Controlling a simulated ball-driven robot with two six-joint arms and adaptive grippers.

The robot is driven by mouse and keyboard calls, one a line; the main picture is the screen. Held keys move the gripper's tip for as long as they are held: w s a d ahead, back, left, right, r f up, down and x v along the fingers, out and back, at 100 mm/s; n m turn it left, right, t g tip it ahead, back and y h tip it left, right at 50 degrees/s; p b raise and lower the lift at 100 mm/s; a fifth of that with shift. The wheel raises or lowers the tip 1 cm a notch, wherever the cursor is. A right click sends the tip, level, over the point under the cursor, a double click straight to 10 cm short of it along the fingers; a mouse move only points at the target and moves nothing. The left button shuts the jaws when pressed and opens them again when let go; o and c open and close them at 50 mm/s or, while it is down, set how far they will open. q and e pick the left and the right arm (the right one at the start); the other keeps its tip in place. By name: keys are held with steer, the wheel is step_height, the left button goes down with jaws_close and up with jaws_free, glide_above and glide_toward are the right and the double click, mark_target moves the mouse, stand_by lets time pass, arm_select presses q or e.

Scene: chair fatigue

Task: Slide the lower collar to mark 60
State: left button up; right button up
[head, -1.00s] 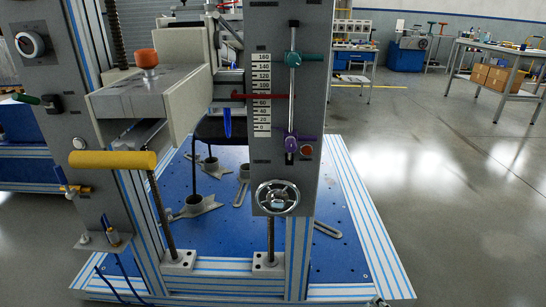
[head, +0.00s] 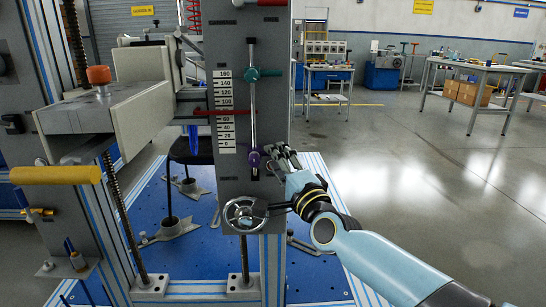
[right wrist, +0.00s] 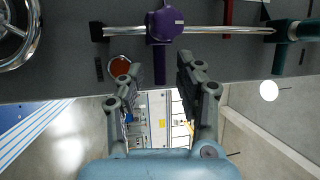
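The lower collar is purple (head: 254,159) and sits low on a vertical steel rod (head: 253,110), a little below the 0 label of the scale (head: 225,110) in the head view. Its purple handle also shows in the right wrist view (right wrist: 159,62), sticking out from the collar knob. A teal upper collar (head: 250,74) sits near the 160 label. My right gripper (head: 277,152) is at the panel's right side, close to the purple collar. In the right wrist view its two fingers (right wrist: 158,78) are apart, with the handle's end between their tips. No contact is visible. My left gripper is out of view.
A handwheel (head: 245,213) sits below the collar. A round red-orange button (right wrist: 120,66) is beside the rod's lower end. A yellow handle (head: 56,175) is at left. Open floor lies at right.

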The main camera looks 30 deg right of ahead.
steer(key=shift+x, duration=1)
steer(key=shift+c, duration=0.2)
